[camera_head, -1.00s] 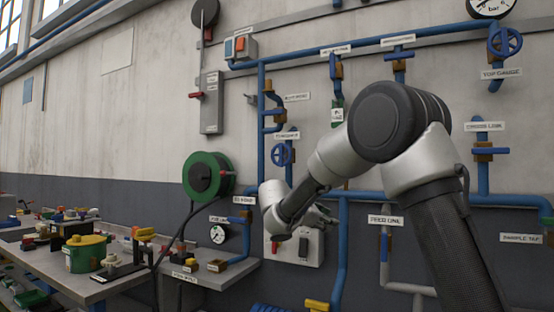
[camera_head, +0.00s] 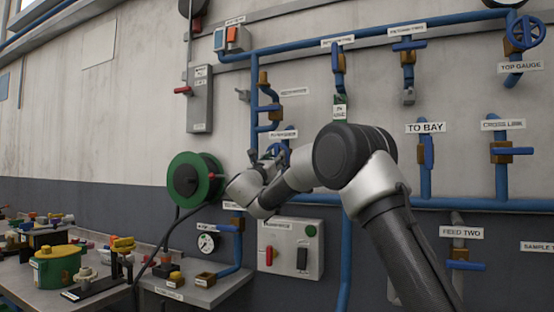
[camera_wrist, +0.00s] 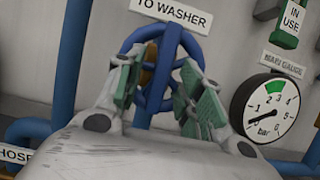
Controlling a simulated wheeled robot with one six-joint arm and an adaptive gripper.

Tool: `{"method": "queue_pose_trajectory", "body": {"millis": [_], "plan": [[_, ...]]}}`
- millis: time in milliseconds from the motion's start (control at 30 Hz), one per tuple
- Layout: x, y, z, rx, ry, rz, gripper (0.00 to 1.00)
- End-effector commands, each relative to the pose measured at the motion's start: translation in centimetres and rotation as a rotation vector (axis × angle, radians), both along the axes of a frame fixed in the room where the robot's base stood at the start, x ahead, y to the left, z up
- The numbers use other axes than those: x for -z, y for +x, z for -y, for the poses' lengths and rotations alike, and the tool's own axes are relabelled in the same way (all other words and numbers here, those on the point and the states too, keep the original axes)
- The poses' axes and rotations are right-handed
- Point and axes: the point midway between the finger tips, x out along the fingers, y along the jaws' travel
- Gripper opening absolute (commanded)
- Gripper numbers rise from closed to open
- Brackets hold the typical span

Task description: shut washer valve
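The washer valve is a blue handwheel (camera_wrist: 172,42) under the "TO WASHER" label (camera_wrist: 172,14) in the wrist view. In the head view the wheel (camera_head: 284,149) shows partly, behind my gripper (camera_head: 268,160). In the wrist view my gripper (camera_wrist: 160,88) is open, its green-padded fingers apart in front of the wheel. The wheel's lower part shows between the fingers, and its sides are partly covered by them. I cannot tell whether the pads touch the rim.
A "MAIN GAUGE" dial (camera_wrist: 265,108) is close right of the fingers. A green "IN USE" tag (camera_head: 340,107) hangs on a nearby valve. A green hose reel (camera_head: 195,180) is left of my gripper, and a switch box (camera_head: 290,248) is below. A cluttered bench (camera_head: 110,285) stands lower left.

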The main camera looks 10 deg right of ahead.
Motion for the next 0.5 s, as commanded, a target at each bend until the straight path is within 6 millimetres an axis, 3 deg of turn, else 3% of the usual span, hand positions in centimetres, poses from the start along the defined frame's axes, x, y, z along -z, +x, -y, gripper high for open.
{"method": "queue_pose_trajectory", "body": {"millis": [200, 467, 500], "plan": [[-0.7, 1.5, 1.1, 0.000, 0.001, 0.001, 0.38], [-0.8, 1.6, 1.1, -0.001, 0.001, 0.000, 0.38], [-0.8, 1.6, 1.1, -0.001, 0.001, 0.000, 0.30]]}}
